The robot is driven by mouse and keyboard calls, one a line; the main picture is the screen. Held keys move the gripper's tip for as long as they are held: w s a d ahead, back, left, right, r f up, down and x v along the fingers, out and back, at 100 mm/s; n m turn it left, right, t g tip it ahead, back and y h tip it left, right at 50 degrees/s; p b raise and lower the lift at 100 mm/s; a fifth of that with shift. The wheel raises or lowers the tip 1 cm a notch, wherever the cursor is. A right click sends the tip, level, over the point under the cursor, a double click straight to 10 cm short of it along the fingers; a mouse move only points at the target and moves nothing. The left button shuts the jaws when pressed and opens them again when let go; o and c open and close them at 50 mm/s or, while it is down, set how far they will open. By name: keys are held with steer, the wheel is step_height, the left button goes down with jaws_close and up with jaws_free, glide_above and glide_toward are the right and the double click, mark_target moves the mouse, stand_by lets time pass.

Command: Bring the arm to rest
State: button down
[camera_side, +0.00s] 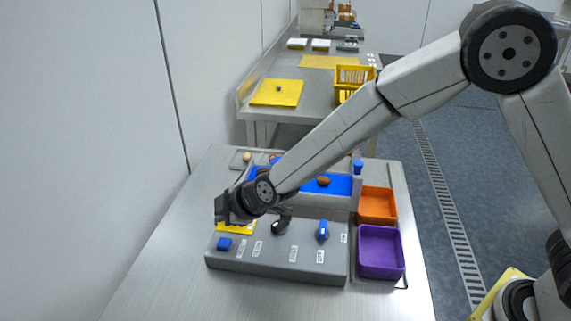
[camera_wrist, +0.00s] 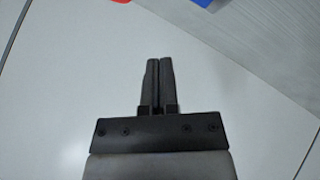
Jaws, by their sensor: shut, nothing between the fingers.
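My gripper (camera_side: 222,208) is at the left in the side view, above the left part of the grey console on the near table. It looks turned toward the left wall. In the wrist view my gripper (camera_wrist: 158,62) has its two dark fingers together, with nothing between them. My arm reaches down to it from the upper right, passing over the blue tray.
The grey console (camera_side: 275,268) carries a blue block (camera_side: 224,244), a yellow pad (camera_side: 237,227) and a blue lever (camera_side: 322,231). A blue tray (camera_side: 341,185) holds brown dates. An orange bin (camera_side: 377,205) and a purple bin (camera_side: 380,251) stand right. A wall is left.

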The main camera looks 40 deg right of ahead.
steer(key=shift+d, duration=0.1)
stand_by(0.5)
steer(key=s+d+m, duration=0.1)
steer(key=d, duration=0.2)
steer(key=s+d+m+h, duration=0.1)
steer(key=d, duration=0.2)
steer(key=s+d+r+m+g, duration=0.1)
steer(key=d+m, duration=0.1)
steer(key=d, duration=0.2)
steer(key=shift+s+h, duration=0.25)
steer(key=shift+h, duration=0.05)
steer(key=s+d+m+g+h, duration=0.2)
steer(key=s+d+m+g, duration=0.2)
steer(key=s+d+m, duration=0.6)
steer(key=s+d, duration=0.7)
steer(key=d, duration=0.1)
steer(key=shift+s+f+g+h, duration=0.25)
steer(key=shift+s+g+h, duration=0.05)
steer(key=shift+s, duration=0.1)
